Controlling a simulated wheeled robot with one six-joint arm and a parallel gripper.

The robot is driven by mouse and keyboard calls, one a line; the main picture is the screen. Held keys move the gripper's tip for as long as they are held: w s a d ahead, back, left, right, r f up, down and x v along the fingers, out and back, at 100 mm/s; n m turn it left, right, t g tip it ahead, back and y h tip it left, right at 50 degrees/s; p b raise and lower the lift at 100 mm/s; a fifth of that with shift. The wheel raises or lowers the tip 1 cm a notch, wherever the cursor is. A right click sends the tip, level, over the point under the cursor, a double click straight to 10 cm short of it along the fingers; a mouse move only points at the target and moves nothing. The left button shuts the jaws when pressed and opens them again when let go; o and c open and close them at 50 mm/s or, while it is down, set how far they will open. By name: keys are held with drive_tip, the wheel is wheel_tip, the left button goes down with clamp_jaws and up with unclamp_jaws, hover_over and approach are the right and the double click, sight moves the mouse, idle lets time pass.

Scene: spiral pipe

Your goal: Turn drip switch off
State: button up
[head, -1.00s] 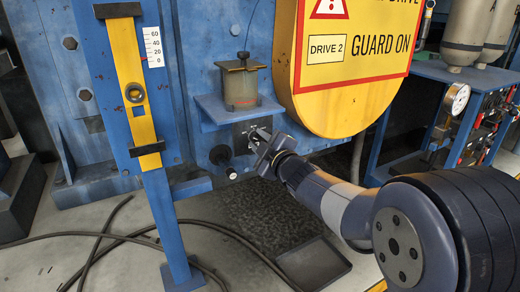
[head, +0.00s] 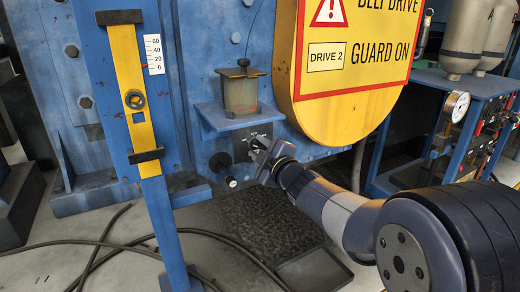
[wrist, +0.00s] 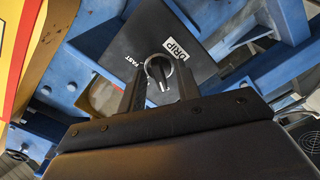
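The drip switch (wrist: 158,72) is a round knob with a silver ring and a dark grip bar. It sits on a dark plate (wrist: 125,48) with a white DRIP label (wrist: 180,47) and the word FAST beside it. My gripper (wrist: 160,85) is open, its two dark fingers standing either side of the knob in the wrist view. The fingers look apart from the grip bar; whether they touch the ring I cannot tell. In the head view my gripper (head: 259,150) is at the plate under the oil pot (head: 240,92) and hides most of the knob.
A blue shelf (head: 222,122) carries the pot just above. A black knob (head: 221,163) sticks out at the left of my gripper. The yellow guard (head: 350,110) hangs close at the upper right. A blue post with a yellow gauge (head: 135,95) stands at the left.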

drive_tip(key=p+v, duration=0.1)
drive_tip(key=v, duration=1)
drive_tip(key=shift+p, duration=0.4)
drive_tip(key=shift+w, duration=0.15)
drive_tip(key=b+x, duration=0.1)
drive_tip(key=x, duration=0.9)
drive_tip(key=shift+w+a+b, duration=0.25)
drive_tip(key=shift+w+b, duration=0.1)
drive_tip(key=shift+s+d, duration=0.1)
drive_tip(key=shift+s, duration=0.05)
